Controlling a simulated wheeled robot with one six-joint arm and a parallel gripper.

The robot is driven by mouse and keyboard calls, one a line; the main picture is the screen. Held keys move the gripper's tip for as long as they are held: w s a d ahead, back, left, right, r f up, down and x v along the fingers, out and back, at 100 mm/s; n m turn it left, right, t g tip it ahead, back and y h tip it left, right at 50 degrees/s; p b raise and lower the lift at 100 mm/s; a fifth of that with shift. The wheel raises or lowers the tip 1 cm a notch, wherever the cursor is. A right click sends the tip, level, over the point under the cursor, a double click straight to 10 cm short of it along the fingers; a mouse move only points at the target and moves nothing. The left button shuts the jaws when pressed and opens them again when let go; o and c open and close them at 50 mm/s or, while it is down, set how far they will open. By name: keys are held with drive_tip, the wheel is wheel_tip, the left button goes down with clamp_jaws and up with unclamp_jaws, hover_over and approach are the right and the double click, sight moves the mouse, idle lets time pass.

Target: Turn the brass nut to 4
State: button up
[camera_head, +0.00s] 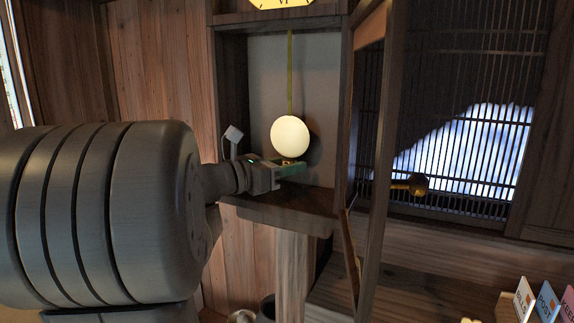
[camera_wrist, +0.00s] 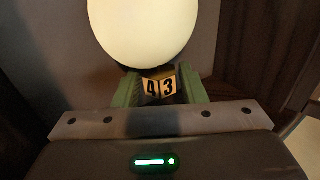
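The brass nut (camera_wrist: 160,85) sits just under the pale round pendulum bob (camera_head: 290,136). In the wrist view it shows two numbered faces, 4 on the left and 3 on the right, with the edge between them towards me. The bob (camera_wrist: 145,30) fills the top of the wrist view. My gripper (camera_wrist: 162,88) has its green fingers on either side of the nut, very close to it. I cannot tell whether they press on it. In the head view my gripper (camera_head: 290,167) reaches in from the left below the bob, and the nut is hardly visible there.
The pendulum rod (camera_head: 290,75) hangs below a yellow clock dial (camera_head: 281,4) inside a wooden case (camera_head: 233,95). The case's open door (camera_head: 371,130) stands to the right. A wooden ledge (camera_head: 280,215) lies below my gripper. Coloured cards (camera_head: 546,301) stand at lower right.

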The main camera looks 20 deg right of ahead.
drive_tip(key=shift+c, duration=0.4)
drive_tip(key=c, duration=0.6)
drive_tip(key=shift+t+b, duration=0.3)
drive_tip(key=n+t+b, duration=0.1)
drive_tip(key=n+t+y+b, duration=0.1)
drive_tip(key=t+b, duration=0.1)
drive_tip(key=n+t+b, duration=0.1)
drive_tip(key=shift+s+d+f+y, duration=0.1)
drive_tip(key=shift+s+f+y, duration=0.1)
drive_tip(key=shift+f+y, duration=0.15)
drive_tip(key=n+t+y+b, duration=0.3)
drive_tip(key=n+t+b, duration=0.1)
drive_tip(key=b, duration=0.3)
drive_tip(key=shift+s+d+t, duration=0.1)
drive_tip(key=shift+t, duration=0.4)
drive_tip(key=n+t+y+b, duration=0.2)
drive_tip(key=y, duration=0.1)
drive_tip(key=shift+r+b, duration=0.15)
drive_tip(key=shift+b, duration=0.15)
drive_tip(key=shift+r+n+t+y, duration=0.15)
drive_tip(key=shift+n+t+y, duration=0.75)
drive_tip(key=shift+n+y, duration=0.65)
drive_tip(key=shift+y+b, duration=0.3)
drive_tip(key=shift+y, duration=0.2)
